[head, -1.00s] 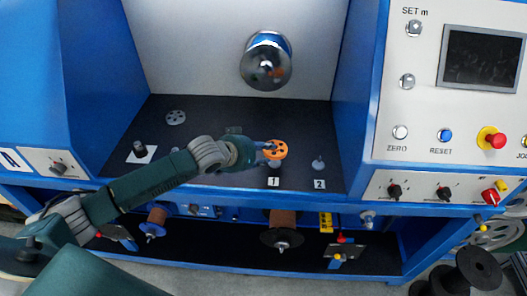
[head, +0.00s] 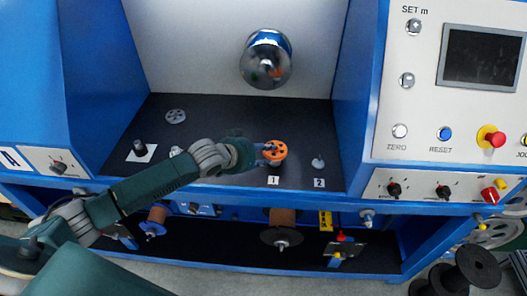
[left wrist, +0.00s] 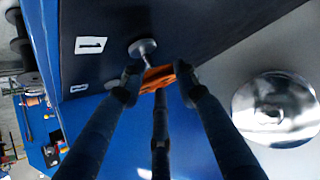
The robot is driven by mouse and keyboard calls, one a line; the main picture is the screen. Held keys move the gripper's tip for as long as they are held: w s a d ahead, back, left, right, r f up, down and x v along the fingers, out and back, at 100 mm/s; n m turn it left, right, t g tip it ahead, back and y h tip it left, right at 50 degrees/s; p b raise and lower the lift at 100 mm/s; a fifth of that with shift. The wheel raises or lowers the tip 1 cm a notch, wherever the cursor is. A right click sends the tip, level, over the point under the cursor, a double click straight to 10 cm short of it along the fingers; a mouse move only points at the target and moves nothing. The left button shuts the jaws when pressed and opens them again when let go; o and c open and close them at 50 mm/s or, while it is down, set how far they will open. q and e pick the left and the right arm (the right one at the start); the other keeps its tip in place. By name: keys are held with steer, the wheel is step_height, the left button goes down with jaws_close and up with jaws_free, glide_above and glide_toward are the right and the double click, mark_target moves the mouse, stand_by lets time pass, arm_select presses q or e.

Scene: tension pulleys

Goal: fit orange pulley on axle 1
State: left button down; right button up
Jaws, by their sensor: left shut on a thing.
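The orange pulley (head: 275,151) is held by my left gripper (head: 264,151) just above the number 1 label (head: 273,181) on the dark shelf. The fingers are shut on its side. In the left wrist view the orange pulley (left wrist: 157,77) shows edge-on between the fingers. Axle 1 (left wrist: 143,50), a grey pin with a round base, reaches toward the pulley there. I cannot tell whether the pin is in the pulley's hole. In the head view axle 1 is hidden under the pulley. My right gripper is not in view.
Axle 2 (head: 318,162) stands bare to the right, by its number 2 label (head: 319,183). A grey pulley (head: 175,116) lies at the back left. A dark post on a white square (head: 141,152) stands at the left. A shiny round drum (head: 266,61) juts from the back wall.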

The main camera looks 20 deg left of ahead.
arm_select(q)
steer(key=shift+f+b, duration=0.3)
steer(key=shift+f, duration=0.65)
steer(key=shift+f, duration=0.1)
stand_by(0.4)
steer(key=shift+s+f+b, duration=0.1)
steer(key=shift+f+b, duration=0.25)
steer(key=shift+f, duration=0.3)
steer(key=shift+r, duration=0.1)
steer(key=shift+r+p, duration=0.25)
steer(key=shift+p, duration=0.25)
